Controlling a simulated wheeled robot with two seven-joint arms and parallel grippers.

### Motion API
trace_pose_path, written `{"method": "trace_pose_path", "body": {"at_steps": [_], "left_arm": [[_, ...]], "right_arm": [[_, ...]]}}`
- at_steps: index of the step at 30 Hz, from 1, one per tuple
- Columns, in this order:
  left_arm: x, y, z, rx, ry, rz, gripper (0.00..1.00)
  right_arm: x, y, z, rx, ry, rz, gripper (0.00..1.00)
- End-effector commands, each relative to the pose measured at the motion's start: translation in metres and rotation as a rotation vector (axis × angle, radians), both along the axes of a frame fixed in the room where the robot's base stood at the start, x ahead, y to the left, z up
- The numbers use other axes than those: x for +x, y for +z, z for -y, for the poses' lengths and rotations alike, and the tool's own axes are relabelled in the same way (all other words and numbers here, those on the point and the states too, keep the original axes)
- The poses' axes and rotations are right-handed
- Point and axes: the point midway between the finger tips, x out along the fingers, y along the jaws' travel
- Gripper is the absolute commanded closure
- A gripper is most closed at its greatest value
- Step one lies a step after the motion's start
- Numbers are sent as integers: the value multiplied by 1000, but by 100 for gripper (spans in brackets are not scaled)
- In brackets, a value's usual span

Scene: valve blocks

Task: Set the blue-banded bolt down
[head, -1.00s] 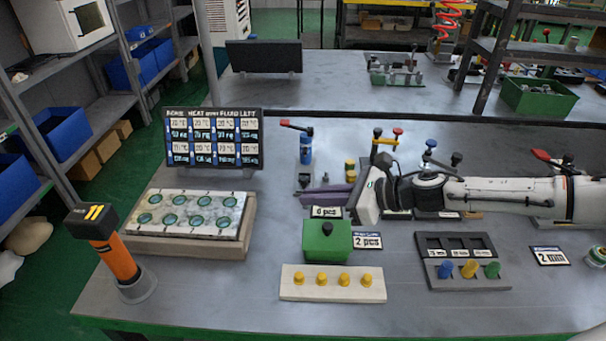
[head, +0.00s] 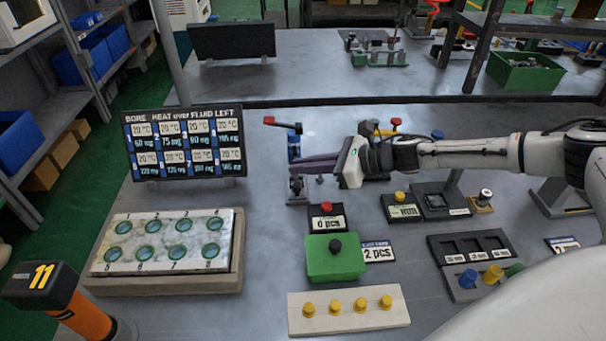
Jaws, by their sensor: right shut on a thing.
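My right gripper (head: 318,164) reaches in from the right with its purple fingers pointing left. It is shut, above the far middle of the table, in front of the blue cylinder with a red lever (head: 293,146). What it grips is too small and too covered by the fingers to make out; no blue band shows clearly. A small dark stand (head: 297,187) is just below the fingertips, and a small dark-topped piece (head: 320,180) shows under the fingers. I cannot tell whether the fingers touch either. My left gripper is out of view.
A stone block with numbered green-ringed bores (head: 175,225) lies left, below a display board (head: 185,148). A green box (head: 335,262), a pale strip with yellow knobs (head: 349,311) and a dark tray (head: 470,247) stand nearer. Bare table lies between block and green box.

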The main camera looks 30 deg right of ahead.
Motion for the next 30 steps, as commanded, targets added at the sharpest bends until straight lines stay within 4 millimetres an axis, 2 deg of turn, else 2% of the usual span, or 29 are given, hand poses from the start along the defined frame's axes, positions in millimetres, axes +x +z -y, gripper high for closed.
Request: {"method": "trace_pose_path", "body": {"at_steps": [1, 3, 6, 11, 12, 13, 23, 30], "left_arm": [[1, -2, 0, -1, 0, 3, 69], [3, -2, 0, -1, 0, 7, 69], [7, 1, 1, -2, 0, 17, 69], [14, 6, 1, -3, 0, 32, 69], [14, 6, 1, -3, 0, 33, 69], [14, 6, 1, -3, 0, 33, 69], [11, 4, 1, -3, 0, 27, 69], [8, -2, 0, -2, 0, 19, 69]], "right_arm": [[0, -11, -1, 1, 1, -4, 100], [0, -18, 0, 0, 0, -3, 100], [0, -22, -1, 2, 1, 0, 100], [0, -21, -1, 1, 1, 0, 100], [0, -21, -1, 0, 1, 0, 87], [0, -21, -1, 0, 1, 0, 84], [-2, -20, 2, 0, -1, 0, 84], [-28, -8, 27, -3, -5, -1, 84]]}}
